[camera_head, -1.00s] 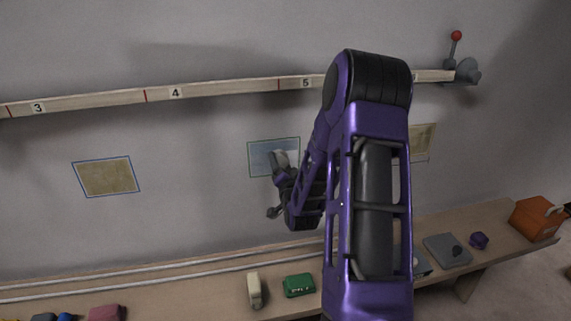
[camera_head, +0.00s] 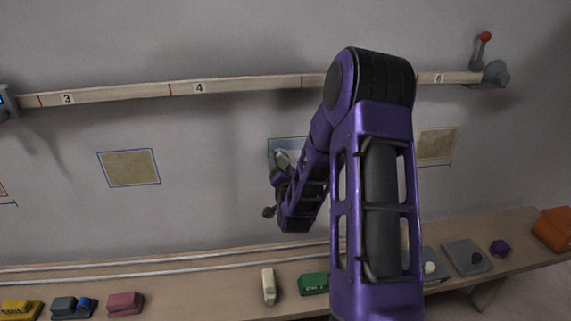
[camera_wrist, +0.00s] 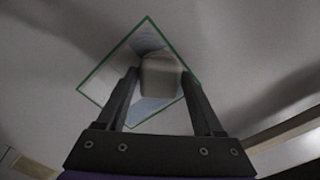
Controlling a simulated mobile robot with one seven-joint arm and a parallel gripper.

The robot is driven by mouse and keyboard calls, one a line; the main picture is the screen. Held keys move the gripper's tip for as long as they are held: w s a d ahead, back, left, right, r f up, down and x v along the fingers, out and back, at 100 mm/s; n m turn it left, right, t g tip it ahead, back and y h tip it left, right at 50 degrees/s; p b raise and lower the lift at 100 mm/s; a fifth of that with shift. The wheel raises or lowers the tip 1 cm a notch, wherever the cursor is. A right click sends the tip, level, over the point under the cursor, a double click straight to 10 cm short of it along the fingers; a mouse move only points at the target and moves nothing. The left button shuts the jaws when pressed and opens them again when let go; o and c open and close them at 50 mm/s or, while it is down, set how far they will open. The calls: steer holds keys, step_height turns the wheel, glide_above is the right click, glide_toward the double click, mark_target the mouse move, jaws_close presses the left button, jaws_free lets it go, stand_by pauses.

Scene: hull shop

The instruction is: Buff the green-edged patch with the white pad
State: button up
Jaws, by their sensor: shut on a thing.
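My gripper (camera_wrist: 160,84) is shut on the white pad (camera_wrist: 161,70), which sits between the two fingers in the wrist view. The pad lies over the green-edged patch (camera_wrist: 150,108), which looks like a tilted square with a pale bluish inside. Whether the pad touches the surface I cannot tell. In the head view the patch (camera_head: 290,142) is on the wall, mostly hidden behind my arm. The gripper (camera_head: 279,174) and pad (camera_head: 282,157) are in front of its left part there.
A blue-edged patch (camera_head: 129,168) is to the left and a tan patch (camera_head: 435,147) to the right. A numbered rail (camera_head: 240,86) runs above, with a red-knobbed lever (camera_head: 484,38). The bench (camera_head: 210,285) below holds a cream block (camera_head: 268,286), a green block (camera_head: 313,284) and others.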

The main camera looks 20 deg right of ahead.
steer(key=shift+w+a+r, duration=0.1)
steer(key=shift+w+a, duration=0.1)
steer(key=shift+a, duration=0.5)
steer(key=shift+w+a, duration=0.2)
steer(key=shift+a, duration=0.5)
steer(key=shift+r+p, duration=0.4)
steer(key=shift+r, duration=0.6)
steer(key=shift+s+d+b, duration=0.2)
steer(key=shift+d+b, duration=0.3)
steer(key=shift+d, duration=0.4)
steer(key=shift+s+d, duration=0.25)
steer(key=shift+d, duration=0.6)
steer(key=shift+s+d, duration=1.6)
steer(key=shift+d, duration=3.85)
steer(key=shift+w+a, duration=0.7)
steer(key=shift+a, duration=1.7)
steer(key=shift+w+a, duration=0.65)
steer(key=shift+a, duration=1.7)
steer(key=shift+w+a, duration=0.7)
steer(key=shift+a, duration=1.7)
steer(key=shift+f, duration=1.1)
steer(key=shift+s+d, duration=0.25)
steer(key=shift+d, duration=0.6)
steer(key=shift+s+d, duration=0.25)
steer(key=shift+d, duration=0.55)
